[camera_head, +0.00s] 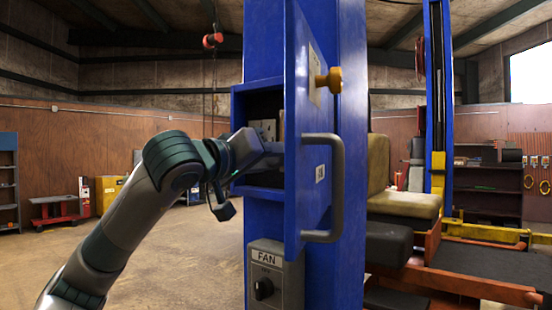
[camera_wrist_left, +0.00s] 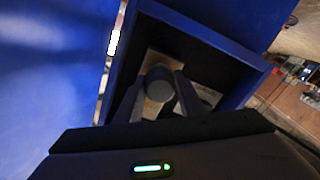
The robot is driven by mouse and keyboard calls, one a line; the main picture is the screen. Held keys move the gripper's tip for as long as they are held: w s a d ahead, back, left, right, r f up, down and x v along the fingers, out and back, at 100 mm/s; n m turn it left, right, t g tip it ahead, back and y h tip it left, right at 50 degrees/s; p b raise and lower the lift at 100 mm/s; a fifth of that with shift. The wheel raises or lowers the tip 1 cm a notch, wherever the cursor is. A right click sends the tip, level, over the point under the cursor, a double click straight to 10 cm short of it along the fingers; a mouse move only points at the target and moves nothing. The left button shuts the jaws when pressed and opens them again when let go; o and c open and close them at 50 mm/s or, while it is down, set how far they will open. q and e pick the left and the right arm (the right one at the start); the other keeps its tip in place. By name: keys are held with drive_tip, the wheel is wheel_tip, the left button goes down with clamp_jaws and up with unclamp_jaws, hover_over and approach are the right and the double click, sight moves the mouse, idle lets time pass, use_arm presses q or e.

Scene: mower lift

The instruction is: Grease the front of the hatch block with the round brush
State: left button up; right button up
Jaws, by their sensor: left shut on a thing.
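My left gripper (camera_wrist_left: 161,94) reaches into an open blue compartment in the blue post. In the left wrist view its two dark fingers are shut on a round grey, cylinder-like thing, seen end-on, which looks like the round brush (camera_wrist_left: 159,82). A pale, brownish block face (camera_wrist_left: 152,61) lies right behind it, probably the hatch block; I cannot tell whether the brush touches it. In the head view pale grey block shapes (camera_head: 264,128) show inside the compartment above my wrist. The open hatch door (camera_head: 305,110) hides my fingertips there. My right gripper is not in view.
The compartment's blue rim (camera_wrist_left: 205,40) surrounds the gripper closely. A grey FAN switch box (camera_head: 272,280) sits below.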

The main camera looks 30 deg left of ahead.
use_arm(q)
drive_tip(key=shift+r+p, duration=1.25)
drive_tip(key=shift+r, duration=0.5)
drive_tip(key=shift+r+p, duration=1.4)
drive_tip(key=shift+r, duration=0.35)
drive_tip(key=shift+r, duration=0.1)
drive_tip(key=shift+r+p, duration=1.35)
drive_tip(key=shift+r, duration=0.35)
drive_tip(key=shift+f, duration=0.1)
drive_tip(key=shift+f+b, duration=1.6)
drive_tip(key=shift+f, duration=0.15)
